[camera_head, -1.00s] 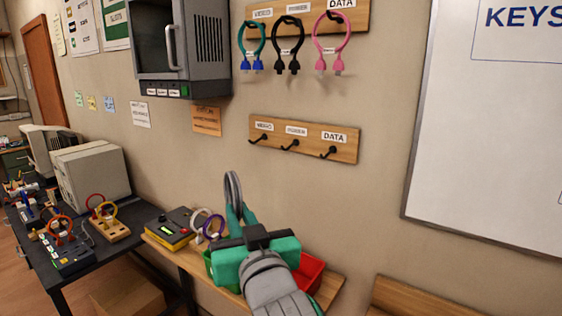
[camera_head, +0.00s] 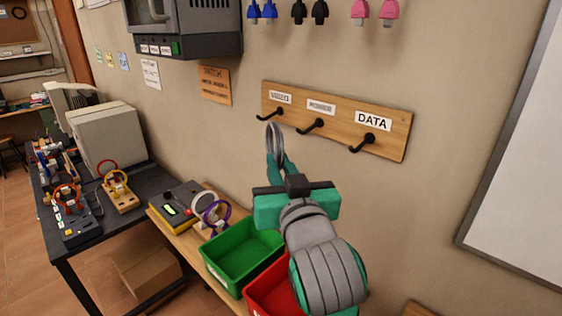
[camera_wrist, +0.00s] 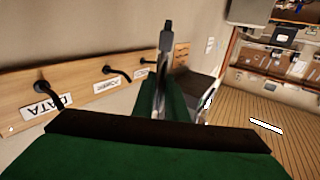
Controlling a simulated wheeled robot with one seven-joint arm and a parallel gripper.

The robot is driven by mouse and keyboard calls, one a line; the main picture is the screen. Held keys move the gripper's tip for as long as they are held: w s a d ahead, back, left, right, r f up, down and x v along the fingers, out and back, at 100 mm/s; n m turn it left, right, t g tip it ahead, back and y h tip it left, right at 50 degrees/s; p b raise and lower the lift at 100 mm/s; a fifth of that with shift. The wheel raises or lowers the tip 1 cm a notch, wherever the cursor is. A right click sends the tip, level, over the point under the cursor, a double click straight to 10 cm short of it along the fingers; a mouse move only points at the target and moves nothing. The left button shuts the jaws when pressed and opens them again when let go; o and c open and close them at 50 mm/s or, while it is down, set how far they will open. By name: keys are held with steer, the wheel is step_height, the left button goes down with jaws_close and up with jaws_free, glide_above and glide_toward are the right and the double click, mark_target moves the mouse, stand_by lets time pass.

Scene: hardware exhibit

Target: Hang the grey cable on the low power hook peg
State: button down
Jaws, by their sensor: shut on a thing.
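The grey cable (camera_head: 274,142) is a loop standing upright from the fingers of my gripper (camera_head: 281,170), which is shut on its lower part. In the head view the loop's top is just below the left, video peg (camera_head: 268,140). The low power hook peg (camera_head: 311,127) is the middle black hook on the low wooden board (camera_head: 398,140), bare, up and right of the loop. In the wrist view the power peg (camera_wrist: 116,72) is left of the cable (camera_wrist: 166,45), which is seen nearly edge-on. The cable appears apart from the power peg.
The data peg (camera_head: 362,145) on the right is also bare. Above, blue, black and pink cables (camera_head: 375,12) hang. Below are a green bin (camera_head: 240,255) and a red bin (camera_head: 262,292). A whiteboard (camera_head: 520,170) is at right.

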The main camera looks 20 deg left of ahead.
steer(key=w+d+f, duration=0.2)
steer(key=w+d, duration=0.1)
steer(key=w, duration=0.6)
steer(key=shift+d+f, duration=0.25)
steer(key=shift+d, duration=0.1)
stand_by(1.1)
stand_by(0.6)
steer(key=c, duration=1.7)
jaws_free()
